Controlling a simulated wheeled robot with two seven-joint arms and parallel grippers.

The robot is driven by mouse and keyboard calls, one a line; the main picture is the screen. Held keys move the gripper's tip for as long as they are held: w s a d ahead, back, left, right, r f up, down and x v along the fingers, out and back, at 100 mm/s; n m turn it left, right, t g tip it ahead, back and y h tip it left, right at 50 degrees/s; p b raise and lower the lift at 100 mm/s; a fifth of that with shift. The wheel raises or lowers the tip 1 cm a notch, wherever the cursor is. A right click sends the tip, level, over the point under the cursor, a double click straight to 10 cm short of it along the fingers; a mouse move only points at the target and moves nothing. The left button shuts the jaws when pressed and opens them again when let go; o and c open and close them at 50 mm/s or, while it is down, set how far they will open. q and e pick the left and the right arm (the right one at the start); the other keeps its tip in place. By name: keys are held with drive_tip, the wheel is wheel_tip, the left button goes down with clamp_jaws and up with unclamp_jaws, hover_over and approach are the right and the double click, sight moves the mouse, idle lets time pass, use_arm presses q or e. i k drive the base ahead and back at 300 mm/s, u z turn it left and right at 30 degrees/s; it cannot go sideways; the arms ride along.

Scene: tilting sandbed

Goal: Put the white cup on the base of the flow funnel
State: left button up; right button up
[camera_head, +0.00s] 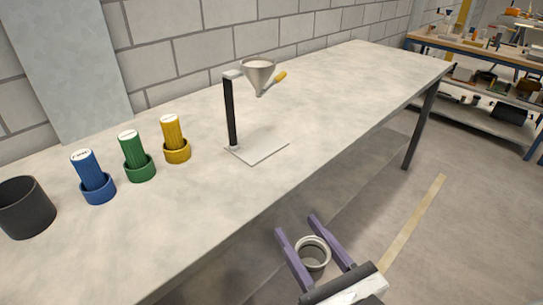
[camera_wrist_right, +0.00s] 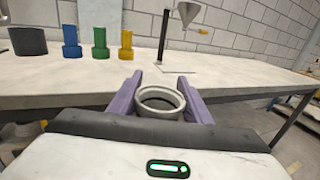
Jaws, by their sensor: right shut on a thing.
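The flow funnel stands on the table, with a grey cone (camera_head: 258,75) on a dark post above a flat pale base (camera_head: 260,150). The base is bare; the funnel also shows at the top of the right wrist view (camera_wrist_right: 166,40). My right gripper (camera_head: 296,232) is shut on the white cup (camera_head: 313,256), which looks light grey and upright, its open rim facing up. The cup also sits between the purple fingers in the right wrist view (camera_wrist_right: 160,102). Gripper and cup are in front of the table's front edge, apart from the base. My left gripper is out of view.
A dark pot (camera_head: 26,207) is at the far left. The table right of the base is clear.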

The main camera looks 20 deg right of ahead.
sight(260, 143)
drive_tip(key=z, duration=1.1)
drive_tip(key=i, duration=0.6)
drive_tip(key=u, duration=1.6)
